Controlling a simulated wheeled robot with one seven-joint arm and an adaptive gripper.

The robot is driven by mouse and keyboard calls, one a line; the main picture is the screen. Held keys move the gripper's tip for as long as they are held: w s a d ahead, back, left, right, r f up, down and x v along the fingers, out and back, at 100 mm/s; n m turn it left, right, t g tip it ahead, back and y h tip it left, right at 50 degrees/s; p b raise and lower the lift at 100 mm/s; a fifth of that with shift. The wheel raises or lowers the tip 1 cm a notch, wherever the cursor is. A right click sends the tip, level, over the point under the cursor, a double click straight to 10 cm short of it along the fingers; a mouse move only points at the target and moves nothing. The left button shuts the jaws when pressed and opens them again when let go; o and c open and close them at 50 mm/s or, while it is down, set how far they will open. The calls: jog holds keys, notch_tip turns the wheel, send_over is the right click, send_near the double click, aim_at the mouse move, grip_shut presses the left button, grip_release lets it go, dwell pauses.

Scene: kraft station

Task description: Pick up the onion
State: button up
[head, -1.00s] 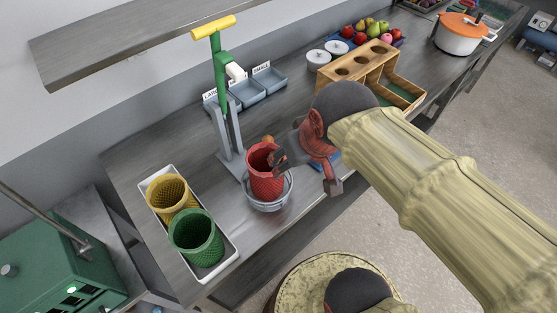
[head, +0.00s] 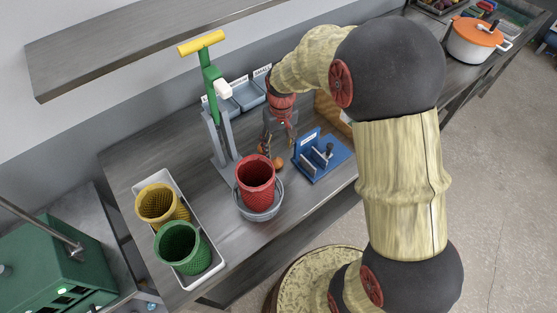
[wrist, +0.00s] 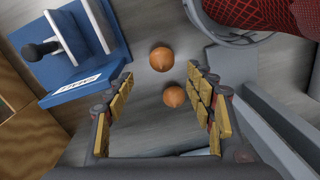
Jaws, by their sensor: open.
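Two small brown-orange onions sit on the grey metal counter. In the wrist view one onion (wrist: 161,58) lies just beyond my fingertips and the other onion (wrist: 174,96) lies between the open fingers, nearer the palm side of the picture. My gripper (wrist: 163,80) is open, with nothing held. In the head view my gripper (head: 277,142) points down over the onions, and one onion (head: 278,163) shows just below it. The other is partly hidden by the fingers. I cannot tell the exact height of the fingertips above the onions.
A red mesh cup (head: 256,172) stands in a grey round holder (head: 262,213) close to the onions. A blue fixture (head: 322,160) stands to their right. The green press with a yellow handle (head: 203,42) is at the left. A white tray (head: 212,268) holds yellow and green cups.

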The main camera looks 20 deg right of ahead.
aim_at(277, 160)
jog(key=f, duration=0.2)
jog(key=f+b, duration=0.1)
jog(key=f, duration=0.5)
jog(key=shift+a, duration=0.35)
jog(key=shift+c, duration=1.4)
jog(key=c, duration=0.9)
